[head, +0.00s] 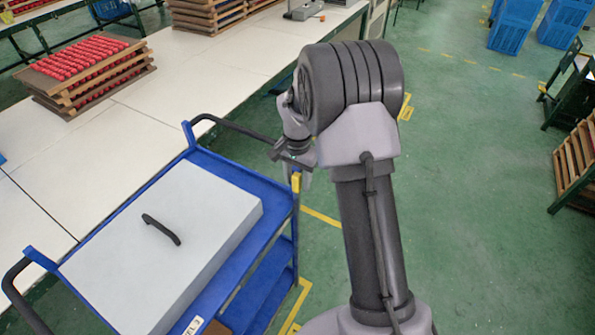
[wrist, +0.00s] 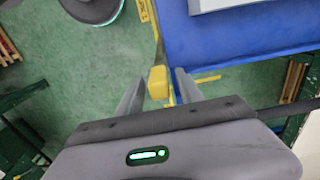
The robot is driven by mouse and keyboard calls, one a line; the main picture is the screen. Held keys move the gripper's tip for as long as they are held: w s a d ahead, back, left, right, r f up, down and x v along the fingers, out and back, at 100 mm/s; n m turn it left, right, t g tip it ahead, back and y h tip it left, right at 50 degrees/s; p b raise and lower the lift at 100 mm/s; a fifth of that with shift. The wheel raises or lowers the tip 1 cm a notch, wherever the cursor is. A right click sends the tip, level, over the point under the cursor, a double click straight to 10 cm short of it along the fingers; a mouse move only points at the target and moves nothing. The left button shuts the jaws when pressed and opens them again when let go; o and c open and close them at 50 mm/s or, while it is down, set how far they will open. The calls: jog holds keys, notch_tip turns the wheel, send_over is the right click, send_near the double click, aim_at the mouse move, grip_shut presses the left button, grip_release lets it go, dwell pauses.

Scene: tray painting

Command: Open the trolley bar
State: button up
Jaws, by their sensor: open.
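The blue trolley (head: 262,184) stands at the lower left in the head view. A yellow-ended piece (head: 296,182) shows at its far right corner. In the wrist view the yellow end (wrist: 158,83) sits between the two fingers of my gripper (wrist: 157,76), at the end of a thin bar (wrist: 157,48) along the trolley's edge (wrist: 215,52). My gripper is open, with a finger on each side of the yellow end. Contact cannot be told. In the head view my gripper (head: 299,172) is at this corner, partly hidden by my wrist.
A grey box (head: 215,215) with a black handle (head: 161,229) lies on the trolley top. A white table (head: 130,135) with stacked trays (head: 85,75) runs along the left.

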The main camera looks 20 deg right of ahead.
notch_tip(320, 180, up, 17)
jog(key=p, duration=0.4)
jog(key=shift+r, duration=0.1)
jog(key=s+a+r+n+t+b, duration=0.3)
jog(key=s+a+r+b, duration=0.25)
jog(key=s+a, duration=0.35)
jog(key=s+a+f+n+t+y+b, duration=0.1)
jog(key=s+a+f+b, duration=0.1)
jog(key=s, duration=0.6)
jog(key=s+a+f+n+t+y+b, duration=0.1)
jog(key=s+a+f+n+b, duration=0.1)
jog(key=s, duration=0.7)
jog(key=shift+s+a+f+t+b, duration=0.3)
jog(key=shift+a+f+t+b, duration=0.1)
jog(key=shift+a+f, duration=0.2)
